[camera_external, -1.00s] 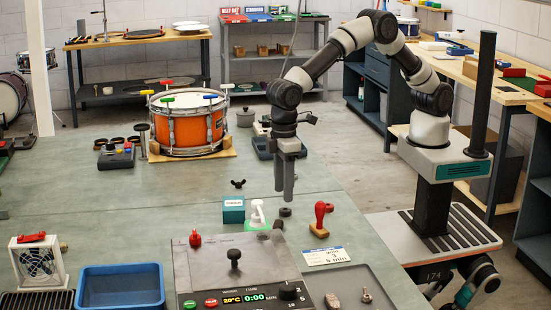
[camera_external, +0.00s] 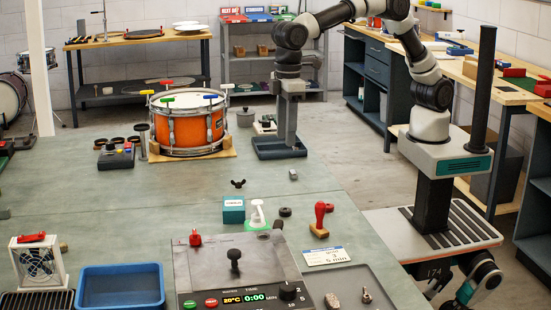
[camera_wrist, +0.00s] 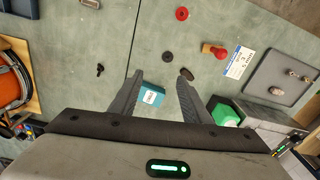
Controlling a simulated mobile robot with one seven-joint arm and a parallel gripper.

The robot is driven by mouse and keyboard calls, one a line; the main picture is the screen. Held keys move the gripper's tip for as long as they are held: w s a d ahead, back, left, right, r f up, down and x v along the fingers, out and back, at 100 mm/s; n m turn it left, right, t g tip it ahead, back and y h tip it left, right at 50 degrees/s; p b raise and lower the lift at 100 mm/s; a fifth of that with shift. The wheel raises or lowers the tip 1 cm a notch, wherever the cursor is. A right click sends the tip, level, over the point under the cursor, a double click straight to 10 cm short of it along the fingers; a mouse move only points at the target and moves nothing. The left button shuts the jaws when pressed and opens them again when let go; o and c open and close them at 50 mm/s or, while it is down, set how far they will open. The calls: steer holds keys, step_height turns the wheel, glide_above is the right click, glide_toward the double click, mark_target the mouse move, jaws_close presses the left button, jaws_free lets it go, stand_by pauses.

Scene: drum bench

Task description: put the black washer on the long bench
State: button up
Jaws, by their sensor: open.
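A small black washer (camera_external: 285,212) lies flat on the green-grey table (camera_external: 120,230), beside the teal box. It shows as a dark ring in the wrist view (camera_wrist: 167,57), beyond my fingertips. A second dark round piece (camera_external: 278,224) lies close to it and also shows in the wrist view (camera_wrist: 187,74). My gripper (camera_external: 287,143) is raised over the table's far right part, apart from the washer. In the wrist view its fingers (camera_wrist: 160,79) are spread with nothing held. A long wood-topped bench (camera_external: 475,72) runs along the right wall; which surface is the long bench is not marked.
The orange drum (camera_external: 188,128) stands left of my gripper. The middle-left table is clear.

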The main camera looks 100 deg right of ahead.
steer(key=s+d+r+t, duration=0.3)
steer(key=s+d+r, duration=0.8)
steer(key=s+d, duration=0.15)
steer(key=s+d+f+m+t, duration=0.1)
steer(key=s+d, duration=0.3)
steer(key=s, duration=0.7)
steer(key=shift+s+d, duration=0.3)
steer(key=shift+d, duration=0.1)
steer(key=shift+o, duration=0.8)
steer(key=shift+m+t, duration=0.3)
steer(key=shift+t, duration=0.3)
steer(key=s+f, duration=0.1)
steer(key=s+d, duration=0.1)
steer(key=s, duration=0.1)
steer(key=s+f, duration=0.1)
steer(key=shift+s+d+f, duration=0.25)
steer(key=shift+f, duration=0.1)
